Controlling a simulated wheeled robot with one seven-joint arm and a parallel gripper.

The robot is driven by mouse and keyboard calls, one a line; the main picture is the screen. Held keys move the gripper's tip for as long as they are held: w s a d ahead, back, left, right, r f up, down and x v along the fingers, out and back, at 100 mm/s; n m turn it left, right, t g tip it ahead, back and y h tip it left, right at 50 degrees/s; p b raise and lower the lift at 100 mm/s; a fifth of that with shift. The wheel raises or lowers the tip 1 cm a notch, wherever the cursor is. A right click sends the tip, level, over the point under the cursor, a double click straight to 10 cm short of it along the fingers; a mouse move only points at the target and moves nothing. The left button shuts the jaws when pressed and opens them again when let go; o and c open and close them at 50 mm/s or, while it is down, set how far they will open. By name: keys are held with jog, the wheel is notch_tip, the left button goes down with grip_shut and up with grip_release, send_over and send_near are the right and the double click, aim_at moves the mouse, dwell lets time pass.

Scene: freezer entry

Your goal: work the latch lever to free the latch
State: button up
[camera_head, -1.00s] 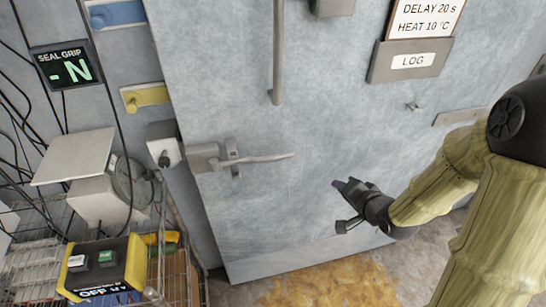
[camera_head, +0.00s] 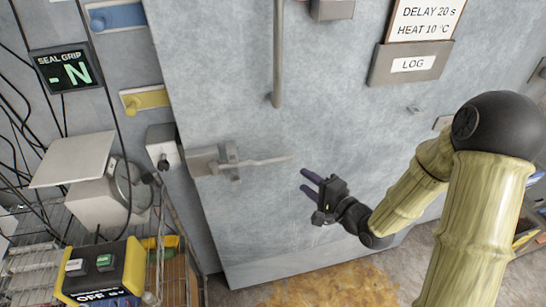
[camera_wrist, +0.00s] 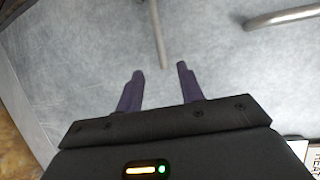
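The latch lever (camera_head: 262,161) is a grey metal handle on the left side of the freezer door. It runs nearly level to the right from its latch plate (camera_head: 203,163). My gripper (camera_head: 306,181) is open and empty, just right of and a little below the lever's free end, apart from it. Its purple fingers point left toward the lever. In the wrist view the two fingers (camera_wrist: 158,72) are spread. A metal bar, seemingly the lever (camera_wrist: 158,35), shows between and beyond their tips.
A vertical pull handle (camera_head: 278,55) stands on the door above the lever. A grey keeper block (camera_head: 163,147) sits left of the latch. A wire cart (camera_head: 180,270) with a yellow and black box (camera_head: 100,270) stands at lower left. The door face around my gripper is clear.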

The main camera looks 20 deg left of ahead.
aim_at(279, 162)
jog(key=p+x, duration=0.4)
jog(key=x, duration=1.1)
jog(key=shift+w+a+f, duration=0.1)
jog(key=shift+a+f, duration=0.1)
jog(key=shift+a, duration=0.1)
grip_shut()
